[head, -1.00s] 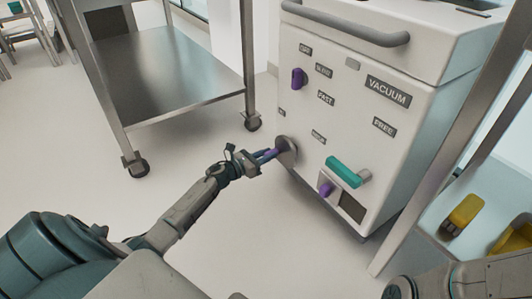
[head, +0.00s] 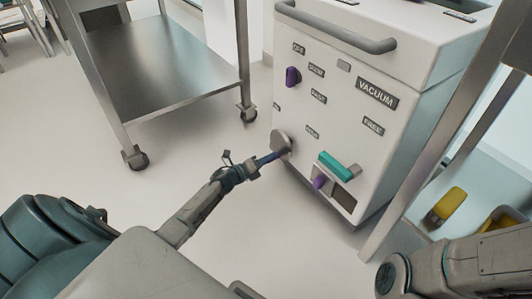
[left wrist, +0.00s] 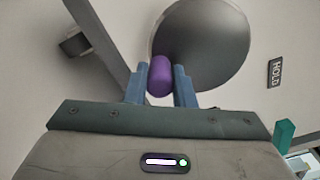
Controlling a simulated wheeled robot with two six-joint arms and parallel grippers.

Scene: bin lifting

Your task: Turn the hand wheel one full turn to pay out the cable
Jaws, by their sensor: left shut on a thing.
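The hand wheel (head: 281,143) is a grey metal disc on the front of the white VACUUM cabinet (head: 400,130). In the left wrist view the wheel (left wrist: 215,40) fills the upper middle, and its purple knob (left wrist: 161,76) sits near its left edge. My left gripper (head: 270,157) reaches the wheel from the left. In the left wrist view its blue fingers (left wrist: 160,84) are shut on the purple knob, one on each side. In the head view the fingers hide the knob. No cable is visible. My right gripper is out of view; only part of that arm shows at lower right.
A teal handle (head: 336,165) and a purple knob (head: 319,183) are right of the wheel, with another purple knob (head: 292,76) higher up. A steel wheeled table (head: 160,80) stands at left. Yellow items (head: 450,203) lie at right. The floor between is clear.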

